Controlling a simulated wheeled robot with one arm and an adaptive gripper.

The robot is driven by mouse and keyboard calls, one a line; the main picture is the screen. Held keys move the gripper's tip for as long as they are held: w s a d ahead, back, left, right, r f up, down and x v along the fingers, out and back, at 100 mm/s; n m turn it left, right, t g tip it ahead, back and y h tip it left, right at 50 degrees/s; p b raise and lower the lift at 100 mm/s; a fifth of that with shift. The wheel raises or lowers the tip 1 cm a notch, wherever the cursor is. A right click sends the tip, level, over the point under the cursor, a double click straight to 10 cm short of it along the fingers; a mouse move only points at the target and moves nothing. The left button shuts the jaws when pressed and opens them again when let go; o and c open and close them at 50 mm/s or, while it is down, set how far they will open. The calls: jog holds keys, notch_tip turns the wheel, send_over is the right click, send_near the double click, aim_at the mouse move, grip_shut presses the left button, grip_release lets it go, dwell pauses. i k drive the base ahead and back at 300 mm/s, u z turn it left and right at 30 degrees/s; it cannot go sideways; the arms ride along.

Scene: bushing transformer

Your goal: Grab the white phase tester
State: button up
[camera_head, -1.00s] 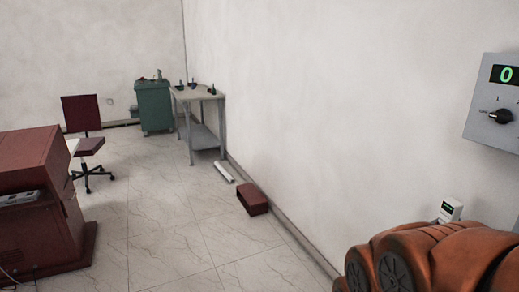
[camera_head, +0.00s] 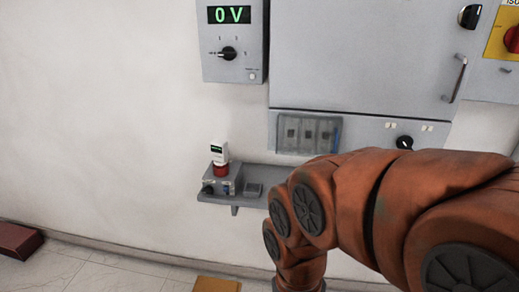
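The white phase tester (camera_head: 219,152) appears to be the small white device with a dark screen and a red base. It stands upright on a small grey box (camera_head: 228,184) on the wall shelf, left of the middle of the head view. My orange arm reaches in from the right and bends downward to the right of the shelf. My gripper is not in the picture, so I cannot see its fingers or whether it holds anything.
The grey shelf (camera_head: 260,197) is fixed to the wall, its right part hidden behind my arm. Above hang a panel reading 0 V (camera_head: 235,40) and a large grey cabinet (camera_head: 365,60). A dark red box (camera_head: 18,240) lies on the floor at left. The wall left of the shelf is bare.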

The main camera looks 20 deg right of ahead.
aim_at(219, 148)
jog(key=z, duration=0.8)
jog(key=i, duration=0.6)
jog(key=u, duration=3.1)
